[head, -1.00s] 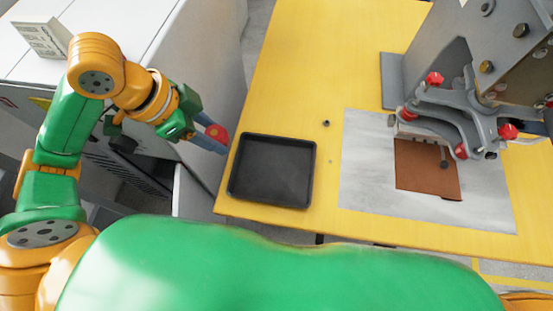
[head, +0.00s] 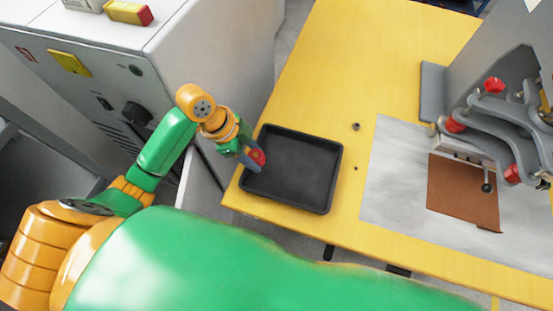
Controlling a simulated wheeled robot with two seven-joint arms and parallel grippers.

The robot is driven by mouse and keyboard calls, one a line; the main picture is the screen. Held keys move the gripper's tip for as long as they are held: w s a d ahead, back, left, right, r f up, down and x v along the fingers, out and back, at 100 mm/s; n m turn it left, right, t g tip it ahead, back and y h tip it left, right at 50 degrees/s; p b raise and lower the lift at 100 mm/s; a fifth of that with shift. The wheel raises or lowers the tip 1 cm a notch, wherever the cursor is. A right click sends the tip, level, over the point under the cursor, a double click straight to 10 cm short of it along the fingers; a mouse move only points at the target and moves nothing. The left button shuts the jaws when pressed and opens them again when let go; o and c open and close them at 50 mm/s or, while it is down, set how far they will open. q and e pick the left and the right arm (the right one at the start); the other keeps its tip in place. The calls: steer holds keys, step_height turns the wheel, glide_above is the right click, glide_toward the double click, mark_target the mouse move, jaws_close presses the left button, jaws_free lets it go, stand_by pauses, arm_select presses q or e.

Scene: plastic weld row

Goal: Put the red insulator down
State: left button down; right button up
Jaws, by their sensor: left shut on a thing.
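The red insulator (head: 258,157) is a small red piece between the fingers of my left gripper (head: 253,160). The gripper is shut on it, at the left edge of the black tray (head: 325,197) in the head view. The insulator overlaps the tray's left part in the picture; I cannot tell whether it touches the tray floor. The fingers hide part of the insulator. The rest of the tray looks empty. My right gripper is not in view.
The tray lies on a yellow table (head: 345,60) near its front left corner. A grey machine with red knobs (head: 493,85) stands at the right, over a brown plate (head: 462,190) on a grey sheet (head: 385,190). Two small dark bits lie between tray and sheet. A white cabinet (head: 215,50) stands at left.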

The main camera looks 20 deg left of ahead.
arm_select(q)
steer(key=b, duration=0.2)
glide_above(276, 164)
steer(key=a, duration=0.1)
step_height(276, 164, down, 7)
steer(key=shift+s+r, duration=0.1)
steer(key=shift+r, duration=0.1)
step_height(276, 164, down, 3)
steer(key=shift+s+a+r+p, duration=0.1)
steer(key=shift+r+p, duration=0.05)
steer(key=shift+p, duration=0.25)
steer(key=shift+f, duration=0.25)
steer(key=shift+c, duration=1.7)
jaws_free()
